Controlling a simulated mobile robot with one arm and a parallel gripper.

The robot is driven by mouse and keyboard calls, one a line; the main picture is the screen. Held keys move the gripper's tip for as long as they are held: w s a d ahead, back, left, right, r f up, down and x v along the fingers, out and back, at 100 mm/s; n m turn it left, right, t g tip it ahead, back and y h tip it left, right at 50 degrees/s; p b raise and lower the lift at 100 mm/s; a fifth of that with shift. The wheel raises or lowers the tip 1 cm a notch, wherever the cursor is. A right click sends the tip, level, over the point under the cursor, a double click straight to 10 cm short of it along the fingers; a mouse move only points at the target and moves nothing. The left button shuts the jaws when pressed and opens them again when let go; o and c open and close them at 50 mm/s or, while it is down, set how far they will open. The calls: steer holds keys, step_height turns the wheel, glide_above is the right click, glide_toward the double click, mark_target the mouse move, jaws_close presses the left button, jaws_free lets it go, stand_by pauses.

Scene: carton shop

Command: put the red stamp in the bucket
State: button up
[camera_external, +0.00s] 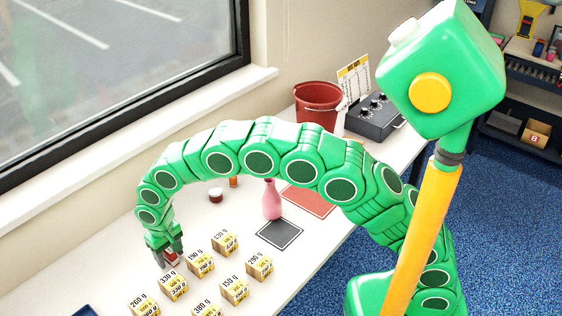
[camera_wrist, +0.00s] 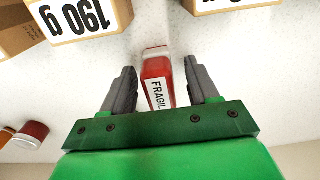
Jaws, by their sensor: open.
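The red stamp (camera_wrist: 157,79) has a white "FRAGIL..." label, the rest of which is hidden. It stands between the two open fingers of my gripper (camera_wrist: 160,88) in the wrist view, with a gap on each side. In the external view my gripper (camera_external: 168,252) is low over the table at the left, and a little of the stamp (camera_external: 172,261) shows under it. The red bucket (camera_external: 318,107) stands at the far end of the table, by the wall. Its inside is mostly hidden.
Several labelled cartons (camera_external: 201,263) stand right beside my gripper. A pink vase (camera_external: 272,200), a dark mat (camera_external: 280,235), a red mat (camera_external: 308,200) and a small red-brown jar (camera_external: 216,195) lie toward the bucket. A dark control box (camera_external: 374,118) stands right of the bucket.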

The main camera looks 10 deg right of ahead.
mark_target(168, 249)
steer(key=shift+f, duration=0.2)
jaws_close()
steer(key=shift+r, duration=0.15)
steer(key=shift+r, duration=0.7)
steer(key=shift+d+r, duration=0.1)
steer(key=shift+r, duration=0.8)
steer(key=s+d+r, duration=0.5)
steer(key=d+r, duration=0.4)
steer(key=d, duration=0.3)
steer(key=shift+d+r, duration=0.3)
steer(key=shift+d, duration=0.1)
